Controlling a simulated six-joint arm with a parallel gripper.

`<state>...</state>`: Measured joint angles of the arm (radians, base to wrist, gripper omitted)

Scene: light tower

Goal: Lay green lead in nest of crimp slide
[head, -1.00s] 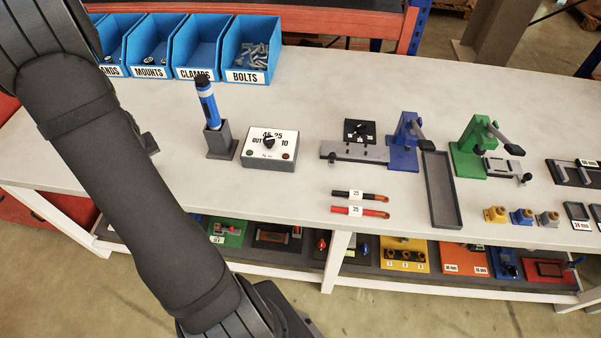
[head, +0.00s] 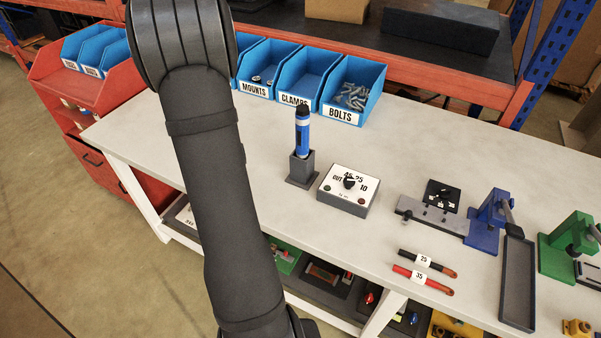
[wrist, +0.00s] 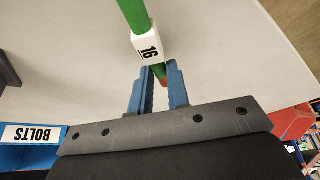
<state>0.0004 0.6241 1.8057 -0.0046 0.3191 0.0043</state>
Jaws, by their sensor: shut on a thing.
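The green lead (wrist: 133,14) carries a white tag marked 16 (wrist: 147,47) in the wrist view. My gripper (wrist: 160,72) is shut on the lead just below the tag, with a short reddish end showing between the blue fingers. In the head view my arm hides the gripper and the lead. A grey slide bar (head: 432,217), which looks like the crimp slide, lies on the bench beside the blue hand press (head: 483,235). A black dial plate (head: 442,195) stands behind it. The nest is too small to make out.
A black lead tagged 25 (head: 440,268) and a red lead tagged 35 (head: 405,272) lie in front of the slide. A dark tray (head: 517,285) is right of the press. A blue marker (head: 302,130) in a holder and a dial box (head: 348,190) stand left. Blue bins (head: 352,90) line the back.

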